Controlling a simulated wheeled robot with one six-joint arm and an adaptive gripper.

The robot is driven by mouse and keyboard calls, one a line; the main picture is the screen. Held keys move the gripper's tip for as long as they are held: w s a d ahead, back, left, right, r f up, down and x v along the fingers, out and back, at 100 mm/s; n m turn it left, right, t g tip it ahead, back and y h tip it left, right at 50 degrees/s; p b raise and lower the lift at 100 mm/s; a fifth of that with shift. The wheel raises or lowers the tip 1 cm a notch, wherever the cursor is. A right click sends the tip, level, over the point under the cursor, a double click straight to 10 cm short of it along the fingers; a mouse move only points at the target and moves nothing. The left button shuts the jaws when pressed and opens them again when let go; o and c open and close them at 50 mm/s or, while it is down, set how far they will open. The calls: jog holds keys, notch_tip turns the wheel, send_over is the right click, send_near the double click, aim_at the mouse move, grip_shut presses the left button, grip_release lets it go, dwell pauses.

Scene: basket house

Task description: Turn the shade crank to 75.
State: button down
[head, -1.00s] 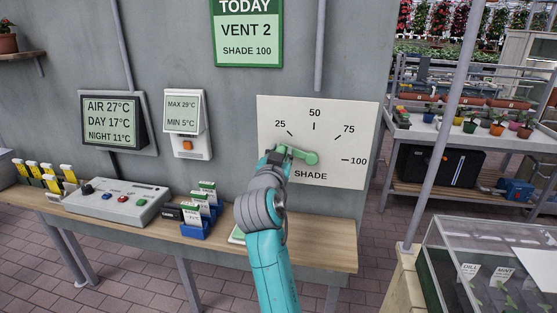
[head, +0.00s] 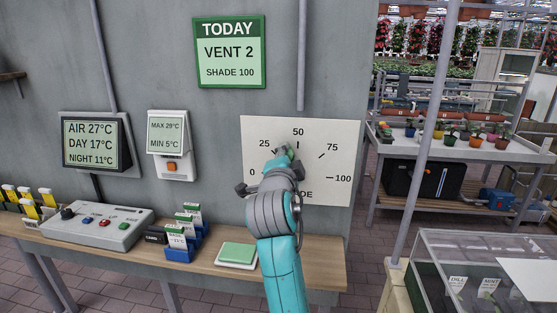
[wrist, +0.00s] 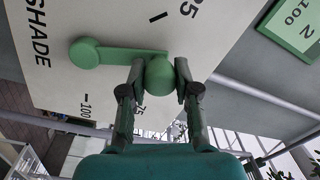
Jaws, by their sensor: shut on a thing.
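The green shade crank (wrist: 120,53) is on the white shade dial panel (head: 340,150), whose marks run from 0 at left over 50 at the top to 100 at right. Its round hub (wrist: 85,52) and the ball knob (wrist: 159,75) on its arm show in the wrist view. My gripper (wrist: 160,80) is shut on the knob, one finger on each side. The crank arm points up the dial, roughly toward 50; the exact reading is hidden. In the head view, my gripper (head: 284,157) covers the hub and most of the crank.
A green sign (head: 230,52) above the dial reads VENT 2, SHADE 100. A wooden bench (head: 315,270) below holds a control box (head: 98,225), blue label holders and a green pad (head: 238,253). A glass case (head: 480,260) stands at right.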

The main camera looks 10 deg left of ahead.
jog(key=d+m, duration=0.2)
jog(key=m, duration=0.1)
jog(key=shift+d+r, duration=0.15)
jog(key=shift+r, duration=0.05)
jog(key=d+m, duration=0.1)
jog(key=m, duration=0.1)
jog(key=d+m, duration=0.1)
jog(key=shift+d+f+m+h, duration=0.2)
jog(key=shift+d+m+h, duration=0.1)
jog(key=shift+m, duration=0.1)
jog(key=d+m, duration=0.1)
jog(key=d+f+m, duration=0.1)
jog(key=m, duration=0.1)
jog(key=shift+s, duration=0.1)
jog(key=shift+d+f+m, duration=0.3)
jog(key=shift+d+m, duration=0.05)
jog(key=shift+m, duration=0.35)
jog(key=shift+d+f+m, duration=0.3)
jog(key=shift+m, duration=0.4)
jog(key=c, duration=0.8)
grip_release()
